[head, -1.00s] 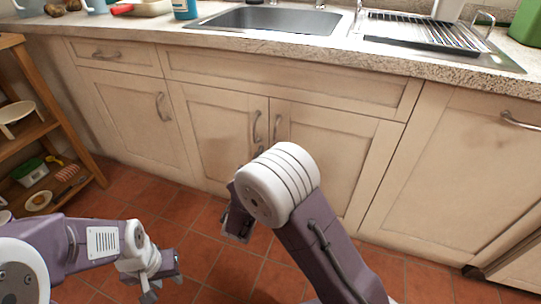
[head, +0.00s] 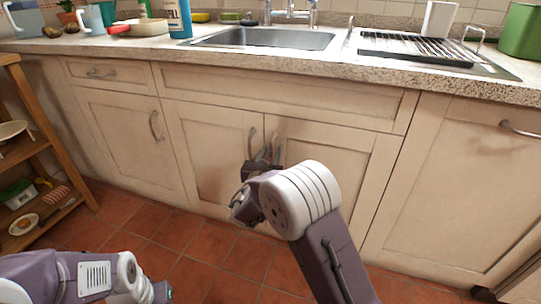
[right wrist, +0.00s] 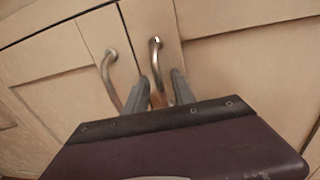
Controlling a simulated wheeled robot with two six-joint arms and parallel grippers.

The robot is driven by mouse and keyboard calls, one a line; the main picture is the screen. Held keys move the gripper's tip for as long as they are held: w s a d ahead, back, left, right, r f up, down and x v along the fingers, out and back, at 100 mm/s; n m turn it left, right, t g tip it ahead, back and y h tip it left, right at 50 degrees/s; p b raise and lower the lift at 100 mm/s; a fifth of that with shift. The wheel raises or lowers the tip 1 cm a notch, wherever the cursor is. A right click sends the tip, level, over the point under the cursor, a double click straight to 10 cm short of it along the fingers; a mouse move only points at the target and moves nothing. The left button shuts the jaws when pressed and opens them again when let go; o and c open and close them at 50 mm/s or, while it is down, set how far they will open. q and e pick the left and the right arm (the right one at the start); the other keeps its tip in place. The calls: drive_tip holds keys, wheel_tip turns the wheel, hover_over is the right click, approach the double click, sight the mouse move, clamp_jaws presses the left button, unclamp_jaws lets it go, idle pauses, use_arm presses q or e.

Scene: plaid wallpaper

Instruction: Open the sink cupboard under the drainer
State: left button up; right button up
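The sink cupboard has two closed cream doors, a left door (head: 212,150) and a right door (head: 335,180), below the sink and drainer (head: 420,48). Each has a curved metal handle near the middle seam. The left handle (right wrist: 110,78) and right handle (right wrist: 155,62) both show in the right wrist view. My right gripper (right wrist: 160,88) is open, with its fingers apart and the right handle's lower part appearing between them; contact is unclear. In the head view my right gripper (head: 258,168) is in front of the handles, partly hiding them. My left gripper (head: 160,294) is low, mostly cut off.
A narrower cupboard door (head: 130,135) stands left, and a wide panel with a handle (head: 470,180) stands right. A wooden shelf (head: 35,150) is at the far left. The stone worktop edge (head: 300,70) overhangs the doors. The tiled floor (head: 190,255) is clear.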

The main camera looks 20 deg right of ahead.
clamp_jaws()
idle(1.2)
